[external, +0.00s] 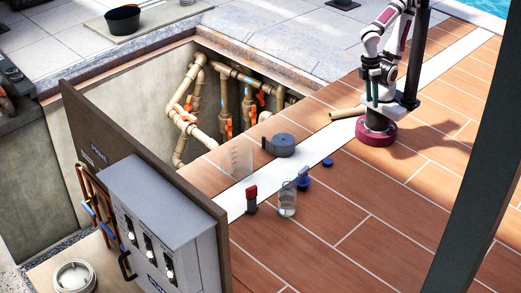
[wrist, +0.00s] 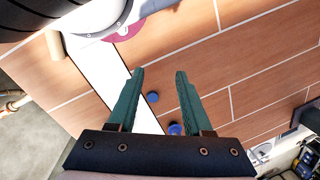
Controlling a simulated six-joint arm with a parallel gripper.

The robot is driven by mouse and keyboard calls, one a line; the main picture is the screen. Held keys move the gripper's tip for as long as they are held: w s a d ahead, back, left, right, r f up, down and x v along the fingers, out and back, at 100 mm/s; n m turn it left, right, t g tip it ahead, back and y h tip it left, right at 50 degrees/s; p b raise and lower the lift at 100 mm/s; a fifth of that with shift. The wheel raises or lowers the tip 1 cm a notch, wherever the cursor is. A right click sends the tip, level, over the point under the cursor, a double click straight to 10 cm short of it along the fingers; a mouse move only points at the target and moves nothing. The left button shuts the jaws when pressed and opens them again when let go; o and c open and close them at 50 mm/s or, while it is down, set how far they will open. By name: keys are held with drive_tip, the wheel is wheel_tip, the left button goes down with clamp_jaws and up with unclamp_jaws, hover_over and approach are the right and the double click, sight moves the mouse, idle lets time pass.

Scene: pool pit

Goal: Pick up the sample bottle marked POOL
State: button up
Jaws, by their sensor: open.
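A clear bottle (external: 287,204) with pale marks on its side stands upright on the tiles in the external view; I cannot read a POOL label on it. A blue-topped item (external: 303,179) is just behind it. A red-topped item (external: 251,198) stands to its left. My gripper (external: 371,98), with teal fingers, is up beside my arm, well behind and to the right of the bottle. In the wrist view my gripper (wrist: 159,72) is open, with nothing between its fingers. The blue-topped item (wrist: 175,128) shows low between the fingers.
A small blue cap (external: 327,162), a grey roll (external: 281,145), a clear upright piece (external: 238,160) and a tan pipe length (external: 348,113) lie around. The open pit with pipes (external: 198,110) is to the left. A grey control box (external: 160,225) stands front left. Tiles at front right are clear.

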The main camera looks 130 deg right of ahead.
idle(0.3)
drive_tip(key=o, duration=0.8)
drive_tip(key=n+t+h, duration=0.3)
drive_tip(key=t+h, duration=0.1)
drive_tip(key=t, duration=0.9)
approach(281, 203)
drive_tip(key=shift+t, duration=0.3)
drive_tip(key=x, duration=0.3)
drive_tip(key=f+x, duration=0.1)
drive_tip(key=x, duration=0.3)
drive_tip(key=shift+d+f, duration=0.1)
drive_tip(key=shift+d, duration=0.15)
